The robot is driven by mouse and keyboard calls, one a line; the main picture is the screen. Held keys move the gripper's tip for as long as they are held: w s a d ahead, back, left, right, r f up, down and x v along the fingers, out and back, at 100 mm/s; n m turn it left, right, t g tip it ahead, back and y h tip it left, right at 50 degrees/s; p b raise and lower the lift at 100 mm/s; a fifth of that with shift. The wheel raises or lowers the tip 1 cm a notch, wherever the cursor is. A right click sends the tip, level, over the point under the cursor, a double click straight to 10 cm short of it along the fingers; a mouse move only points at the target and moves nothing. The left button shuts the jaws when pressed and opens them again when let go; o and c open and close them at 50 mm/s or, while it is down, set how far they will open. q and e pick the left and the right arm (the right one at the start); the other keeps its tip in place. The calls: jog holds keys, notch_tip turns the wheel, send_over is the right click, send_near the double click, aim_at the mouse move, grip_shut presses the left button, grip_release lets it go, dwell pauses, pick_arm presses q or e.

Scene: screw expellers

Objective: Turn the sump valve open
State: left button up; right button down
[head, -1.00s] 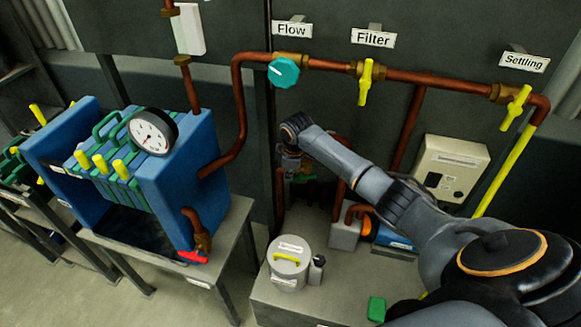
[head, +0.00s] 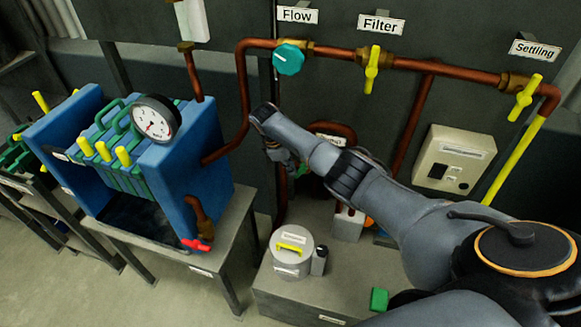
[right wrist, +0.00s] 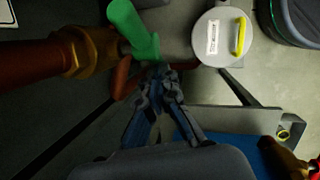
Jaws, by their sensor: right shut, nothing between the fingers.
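A valve with a green handle (right wrist: 136,32) sits on a copper pipe with a brass fitting in the right wrist view. A small green part (head: 301,171) shows behind my right arm in the head view. No readable label names the sump valve. My right gripper (right wrist: 158,72) is shut and empty. Its fingertips are just below the green handle in the wrist picture; I cannot tell whether they touch it. In the head view my right gripper (head: 285,160) is mostly hidden under the wrist. My left gripper is not in view.
Above run the Flow knob (head: 288,58), the yellow Filter handle (head: 372,70) and the yellow Settling handle (head: 525,97). A blue filter press (head: 190,160) with a red-handled valve (head: 197,244) stands left. A lidded grey pot (head: 292,262) stands below my gripper.

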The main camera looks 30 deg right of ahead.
jog(key=shift+f, duration=0.5)
dwell(0.3)
jog(key=shift+r, duration=0.1)
dwell(1.0)
